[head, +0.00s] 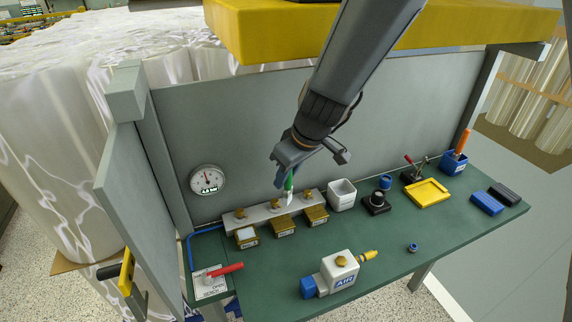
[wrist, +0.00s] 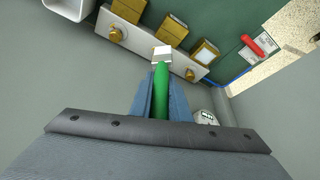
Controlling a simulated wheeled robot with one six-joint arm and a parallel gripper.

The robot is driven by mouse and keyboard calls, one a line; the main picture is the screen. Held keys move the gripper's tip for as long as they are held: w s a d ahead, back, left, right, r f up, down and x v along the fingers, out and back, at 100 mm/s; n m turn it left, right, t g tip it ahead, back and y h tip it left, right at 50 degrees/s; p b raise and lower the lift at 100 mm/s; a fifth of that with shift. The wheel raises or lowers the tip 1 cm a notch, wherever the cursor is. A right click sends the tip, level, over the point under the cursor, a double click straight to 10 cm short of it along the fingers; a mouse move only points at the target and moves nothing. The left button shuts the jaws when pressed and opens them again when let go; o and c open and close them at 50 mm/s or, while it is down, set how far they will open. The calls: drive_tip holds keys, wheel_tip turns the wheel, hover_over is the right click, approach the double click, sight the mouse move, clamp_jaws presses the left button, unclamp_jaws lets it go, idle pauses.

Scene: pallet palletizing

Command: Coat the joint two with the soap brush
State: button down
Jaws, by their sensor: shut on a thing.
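My gripper (head: 283,178) is shut on the soap brush (head: 289,185), which has a green handle and white bristles pointing down. The brush also shows in the wrist view (wrist: 161,92), between my fingers. A white manifold (head: 259,217) carries brass joints in a row. The middle joint (head: 275,204) is just left of the bristles in the head view. In the wrist view the bristles cover the middle of the manifold (wrist: 140,42), between the two outer joints, hiding the middle one. I cannot tell whether the bristles touch it.
Brass blocks (head: 283,229) with labels stand in front of the manifold. A white cup (head: 342,194) is close on its right, and a red-handled valve (head: 224,270) is at left. A white air unit (head: 340,272) stands in front. The grey back panel (head: 250,130) rises behind.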

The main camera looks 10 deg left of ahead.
sight(286, 197)
drive_tip(key=shift+d+f, duration=0.15)
drive_tip(key=shift+f, duration=0.05)
drive_tip(key=shift+f+b, duration=2.2)
drive_tip(key=shift+f, duration=0.6)
drive_tip(key=shift+f+b, duration=0.65)
drive_tip(key=shift+b, duration=0.25)
drive_tip(key=shift+s+a+r+p, duration=0.15)
drive_tip(key=shift+s+a+p, duration=0.25)
drive_tip(key=shift+a, duration=0.45)
drive_tip(key=shift+s+a, duration=0.65)
drive_tip(key=shift+a, duration=0.25)
drive_tip(key=shift+f+b, duration=0.25)
drive_tip(key=shift+b, duration=0.05)
drive_tip(key=shift+d, duration=0.1)
